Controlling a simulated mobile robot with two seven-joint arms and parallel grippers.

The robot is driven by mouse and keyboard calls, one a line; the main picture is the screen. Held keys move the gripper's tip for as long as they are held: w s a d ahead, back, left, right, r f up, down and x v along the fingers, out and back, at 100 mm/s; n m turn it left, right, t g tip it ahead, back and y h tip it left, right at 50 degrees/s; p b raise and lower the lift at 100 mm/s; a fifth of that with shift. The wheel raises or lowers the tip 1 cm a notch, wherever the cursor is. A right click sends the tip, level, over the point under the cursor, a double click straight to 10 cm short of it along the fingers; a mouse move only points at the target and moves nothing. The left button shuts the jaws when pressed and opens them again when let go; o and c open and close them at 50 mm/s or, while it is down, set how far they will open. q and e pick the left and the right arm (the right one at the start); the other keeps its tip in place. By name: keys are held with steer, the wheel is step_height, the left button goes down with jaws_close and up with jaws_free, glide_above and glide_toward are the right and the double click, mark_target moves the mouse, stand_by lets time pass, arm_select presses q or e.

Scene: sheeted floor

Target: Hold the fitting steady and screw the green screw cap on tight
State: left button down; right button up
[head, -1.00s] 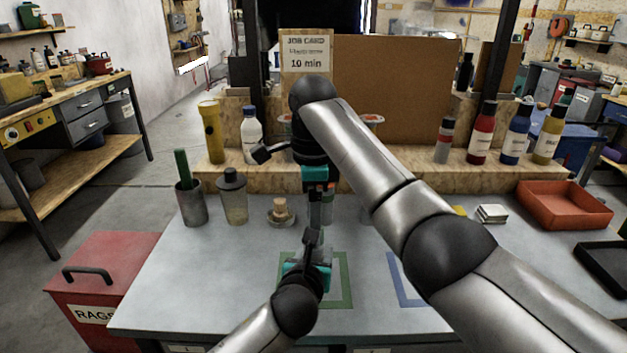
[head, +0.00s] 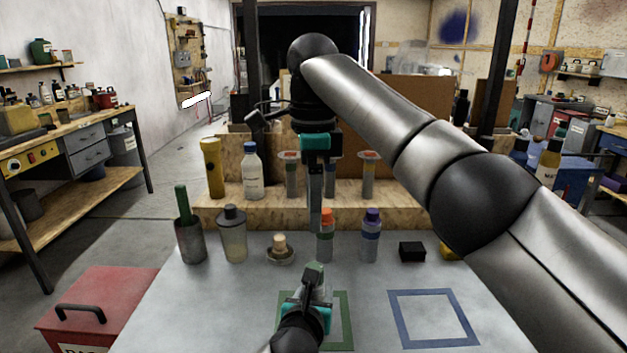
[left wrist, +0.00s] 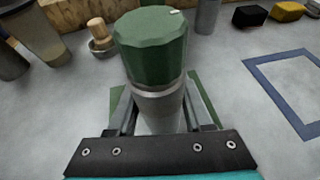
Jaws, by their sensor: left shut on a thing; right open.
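The green screw cap (left wrist: 153,45) sits on top of the grey fitting (left wrist: 158,105) in the left wrist view. A narrow metal band shows under the cap; I cannot tell how tight it is. The cap also shows small in the head view (head: 314,272). My left gripper (left wrist: 158,122) is shut around the fitting below the cap and holds it upright over the green square outline (head: 344,318). My right gripper (head: 315,222) is open and points down, apart from and above the cap. The fitting's lower end is hidden by my left gripper.
Behind stand an orange-topped bottle (head: 325,236), a purple-topped bottle (head: 371,238), a black block (head: 412,251) and a small dish with a wooden-topped piece (head: 279,252). A wooden riser (head: 240,212) crosses the back. The blue square outline (head: 434,344) at right is empty.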

arm_select(q)
steer(key=c, duration=0.7)
jaws_free()
steer(key=shift+c, duration=0.2)
steer(key=o, duration=0.5)
steer(key=shift+s, duration=0.1)
